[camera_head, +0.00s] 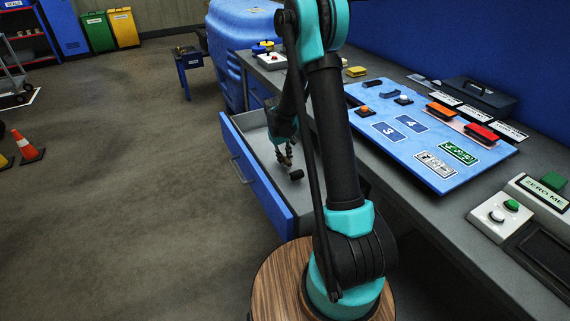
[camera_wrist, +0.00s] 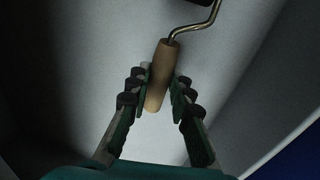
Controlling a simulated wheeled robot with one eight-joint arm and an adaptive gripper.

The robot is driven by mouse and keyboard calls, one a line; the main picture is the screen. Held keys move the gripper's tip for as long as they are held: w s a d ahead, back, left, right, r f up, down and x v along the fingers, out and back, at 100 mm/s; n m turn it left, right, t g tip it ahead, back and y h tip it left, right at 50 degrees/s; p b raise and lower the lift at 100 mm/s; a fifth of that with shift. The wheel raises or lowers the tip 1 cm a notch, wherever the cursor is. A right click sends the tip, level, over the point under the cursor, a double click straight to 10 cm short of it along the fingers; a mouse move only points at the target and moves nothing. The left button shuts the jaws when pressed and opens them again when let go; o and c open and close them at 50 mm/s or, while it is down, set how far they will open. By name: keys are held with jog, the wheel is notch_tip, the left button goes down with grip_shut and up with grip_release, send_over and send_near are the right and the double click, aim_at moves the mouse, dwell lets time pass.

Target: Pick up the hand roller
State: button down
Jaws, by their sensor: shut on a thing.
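The hand roller has a tan wooden handle (camera_wrist: 162,72), a bent metal rod and a dark roller head at the top edge of the wrist view. In the head view its dark head (camera_head: 296,175) shows inside the open drawer (camera_head: 262,178). My gripper (camera_wrist: 160,95) is shut on the wooden handle, with one finger on each side of it. In the head view my gripper (camera_head: 285,150) reaches down into the drawer, and my arm hides part of the drawer. I cannot tell whether the roller touches the drawer floor.
The blue-fronted drawer's walls surround my gripper. The grey workbench (camera_head: 465,235) above the drawer carries a blue board (camera_head: 400,155) with labels and coloured blocks. A button box (camera_head: 503,216) stands at the right. The floor to the left is clear up to an orange cone (camera_head: 27,148).

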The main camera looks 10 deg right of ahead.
aim_at(285, 158)
notch_tip(285, 158, up, 17)
dwell(0.4)
